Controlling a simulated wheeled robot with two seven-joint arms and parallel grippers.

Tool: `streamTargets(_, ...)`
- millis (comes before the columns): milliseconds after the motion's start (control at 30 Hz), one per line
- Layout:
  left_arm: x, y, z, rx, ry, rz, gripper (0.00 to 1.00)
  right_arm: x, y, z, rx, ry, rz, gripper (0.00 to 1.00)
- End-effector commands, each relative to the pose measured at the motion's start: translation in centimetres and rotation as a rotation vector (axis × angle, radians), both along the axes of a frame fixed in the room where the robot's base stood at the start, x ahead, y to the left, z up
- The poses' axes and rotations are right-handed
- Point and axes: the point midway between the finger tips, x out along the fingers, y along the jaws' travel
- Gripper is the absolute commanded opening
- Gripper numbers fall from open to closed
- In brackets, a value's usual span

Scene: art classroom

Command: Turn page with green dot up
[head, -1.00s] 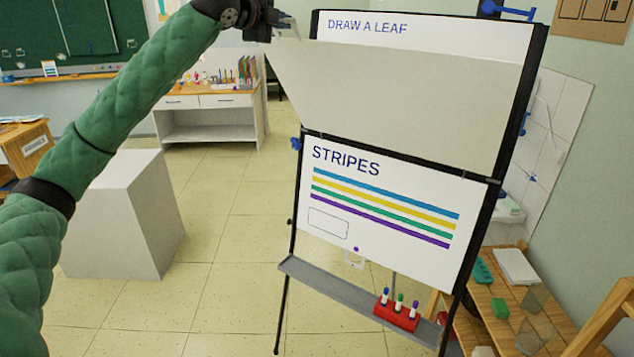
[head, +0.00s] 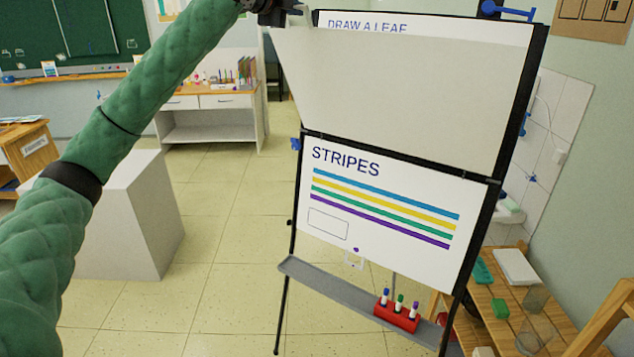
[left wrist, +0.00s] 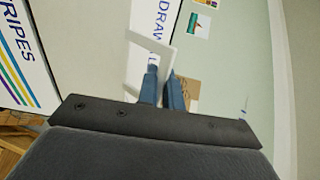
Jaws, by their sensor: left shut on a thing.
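A flip chart easel stands before me. The STRIPES page (head: 380,215) hangs on its lower half, with a purple dot (head: 356,250) and a pale loop tab (head: 354,262) at its bottom edge. A blank page side (head: 400,90) spans the upper half and partly covers the DRAW A LEAF page (head: 450,33) behind it. My left gripper (head: 298,14) is at the blank page's upper left corner, shut on its pale tab (left wrist: 138,60). The left fingers show in the left wrist view (left wrist: 163,90). No green dot is visible. My right gripper is out of view.
The easel's grey tray (head: 330,285) holds a red marker block (head: 397,315). A wooden table (head: 520,325) with art supplies is at the lower right. A white cube (head: 140,215) stands left, behind my arm. The floor between is clear.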

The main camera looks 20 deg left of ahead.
Motion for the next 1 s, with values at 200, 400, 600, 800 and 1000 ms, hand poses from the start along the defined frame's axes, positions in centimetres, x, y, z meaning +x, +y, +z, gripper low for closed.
streamTargets(200, 0.0, 0.0, 0.2, -0.002, -0.002, 0.000, 0.00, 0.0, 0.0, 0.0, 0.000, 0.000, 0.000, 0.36)
streamTargets(400, 1.0, -0.3, 0.6, -0.003, -0.001, 0.000, 0.00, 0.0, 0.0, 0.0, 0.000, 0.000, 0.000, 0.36)
streamTargets(600, 2.3, -0.8, 1.1, -0.002, -0.003, 0.000, 0.00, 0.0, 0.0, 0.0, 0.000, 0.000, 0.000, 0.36)
streamTargets(800, 3.7, -1.2, 1.4, -0.003, -0.001, 0.000, 0.00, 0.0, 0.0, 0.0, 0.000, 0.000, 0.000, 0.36)
streamTargets(1000, 5.0, -1.6, 1.9, -0.002, -0.001, 0.001, 0.00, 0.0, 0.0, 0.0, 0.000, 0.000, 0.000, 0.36)
